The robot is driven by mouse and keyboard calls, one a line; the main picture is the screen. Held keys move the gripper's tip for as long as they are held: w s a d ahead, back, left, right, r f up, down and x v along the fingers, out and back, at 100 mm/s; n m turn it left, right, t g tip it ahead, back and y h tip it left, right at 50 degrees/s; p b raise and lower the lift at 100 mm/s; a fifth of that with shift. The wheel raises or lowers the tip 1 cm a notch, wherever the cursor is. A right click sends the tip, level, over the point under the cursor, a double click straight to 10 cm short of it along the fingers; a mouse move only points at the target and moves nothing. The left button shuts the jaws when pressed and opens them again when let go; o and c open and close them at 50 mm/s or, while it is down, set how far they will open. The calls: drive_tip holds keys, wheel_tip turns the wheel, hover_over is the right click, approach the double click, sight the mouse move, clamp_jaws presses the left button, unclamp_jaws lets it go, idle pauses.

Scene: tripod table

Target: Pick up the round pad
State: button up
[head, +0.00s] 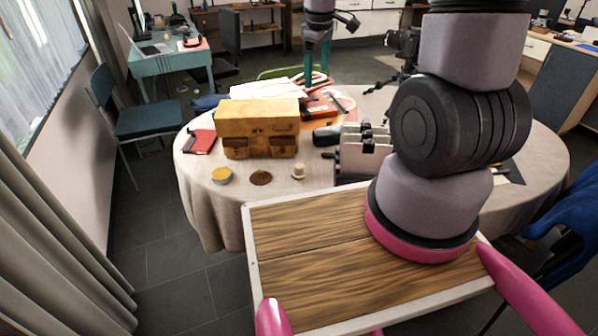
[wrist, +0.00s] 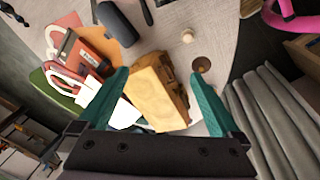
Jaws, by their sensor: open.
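A flat, round brown pad (head: 261,178) lies on the cloth-covered round table (head: 225,205), in front of a wooden chest (head: 258,122). The pad also shows in the wrist view (wrist: 201,64), right of the chest and just beyond my right finger's tip. A yellow-topped round item (head: 222,175) lies left of the pad in the head view; I cannot make it out in the wrist view. My gripper (head: 317,80) is above the table's far side, behind the chest. Its teal fingers are spread and empty in the wrist view (wrist: 158,74), with the chest below and between them.
A small pale peg-like piece (head: 298,171) stands right of the pad. A red book (head: 199,141) lies left of the chest. Papers, a red item (head: 320,107) and a grey-black device (head: 360,150) crowd the table. The cloth before the pad is clear.

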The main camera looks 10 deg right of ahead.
wheel_tip(320, 180, down, 13)
drive_tip(key=w+a+n+g, duration=0.1)
drive_tip(key=a+n+g, duration=0.15)
drive_tip(key=n, duration=0.55)
approach(299, 165)
drive_tip(key=shift+s+y, duration=0.15)
drive_tip(key=shift+y, duration=0.15)
drive_tip(key=shift+n, duration=0.3)
wheel_tip(299, 165, down, 6)
drive_tip(key=shift+s+a+r, duration=0.1)
drive_tip(key=shift+r, duration=0.05)
drive_tip(key=shift+d+f, duration=0.2)
drive_tip(key=shift+f, duration=2.55)
drive_tip(key=c, duration=1.4)
